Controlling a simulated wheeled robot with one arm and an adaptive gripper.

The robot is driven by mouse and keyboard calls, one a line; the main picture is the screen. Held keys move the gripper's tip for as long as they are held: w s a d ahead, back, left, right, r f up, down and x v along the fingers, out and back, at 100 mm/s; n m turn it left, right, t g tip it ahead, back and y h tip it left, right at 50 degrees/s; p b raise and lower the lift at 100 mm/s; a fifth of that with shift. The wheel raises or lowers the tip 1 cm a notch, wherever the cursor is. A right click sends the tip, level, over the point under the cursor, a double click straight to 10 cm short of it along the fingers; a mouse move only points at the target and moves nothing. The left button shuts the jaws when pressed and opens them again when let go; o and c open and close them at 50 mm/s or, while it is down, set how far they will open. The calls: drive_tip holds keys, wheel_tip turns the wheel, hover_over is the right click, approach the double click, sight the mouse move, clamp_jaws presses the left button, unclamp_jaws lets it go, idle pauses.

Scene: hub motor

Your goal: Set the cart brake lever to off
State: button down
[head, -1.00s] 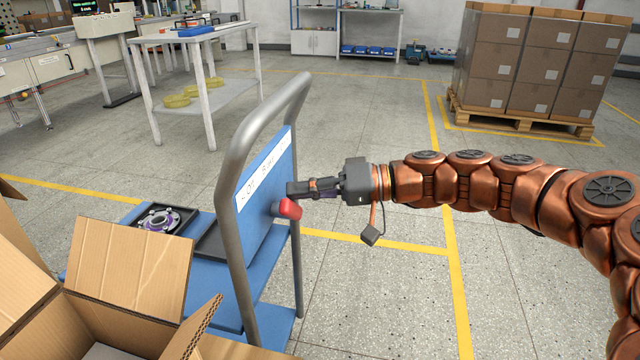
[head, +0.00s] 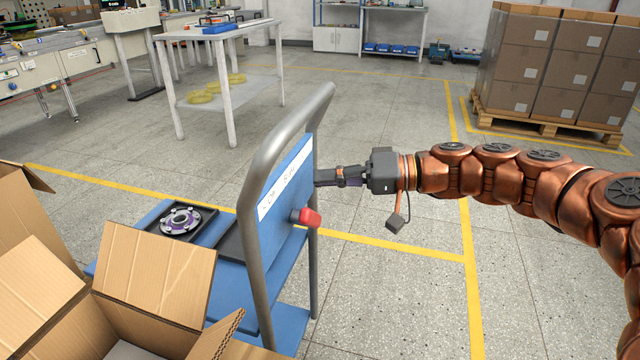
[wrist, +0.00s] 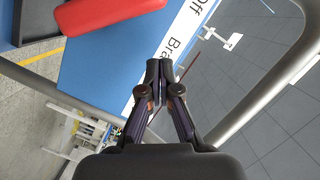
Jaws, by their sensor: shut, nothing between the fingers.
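The cart brake lever (head: 305,217) has a red grip and sticks out of the blue panel (head: 283,205) of the cart, below a white label strip (head: 284,181). In the wrist view the red lever (wrist: 108,14) lies at the upper left, and the label (wrist: 180,40) shows "Off" and part of "Bra". My gripper (head: 318,178) is shut and empty. It is above and slightly right of the lever in the head view, near the panel's right edge, apart from the lever. Whether the fingertips touch the panel cannot be told.
The cart's grey tube handle (head: 250,200) frames the panel. A tray (head: 208,214) with a hub part (head: 181,221) sits on the cart deck. Open cardboard boxes (head: 160,270) stand at the lower left. A white table (head: 225,45) is behind. The floor right of the cart is clear.

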drive_tip(key=d+r+p, duration=0.1)
drive_tip(key=d+p, duration=0.1)
drive_tip(key=d, duration=0.7)
drive_tip(key=shift+s+d+r, duration=0.2)
drive_tip(key=shift+d+r, duration=0.05)
drive_tip(key=shift+d, duration=0.05)
drive_tip(key=s+a+r+g+h+p, duration=0.15)
drive_tip(key=s+r+h+p, duration=0.25)
drive_tip(key=s+r+p, duration=0.4)
drive_tip(key=s+a+r+g+h+p, duration=0.1)
drive_tip(key=s+a+r+h+p, duration=0.3)
drive_tip(key=s+p, duration=0.6)
drive_tip(key=s+d+r+m+h+p, duration=0.3)
drive_tip(key=s+d+p, duration=0.3)
drive_tip(key=d+p, duration=0.3)
drive_tip(key=s+d+r+m+h+p, duration=0.3)
drive_tip(key=s+d+r+h+p, duration=0.2)
drive_tip(key=s+d+p, duration=0.2)
drive_tip(key=d+p, duration=0.2)
drive_tip(key=p, duration=0.2)
drive_tip(key=shift+s+r+t, duration=0.3)
drive_tip(key=shift+r+t, duration=0.05)
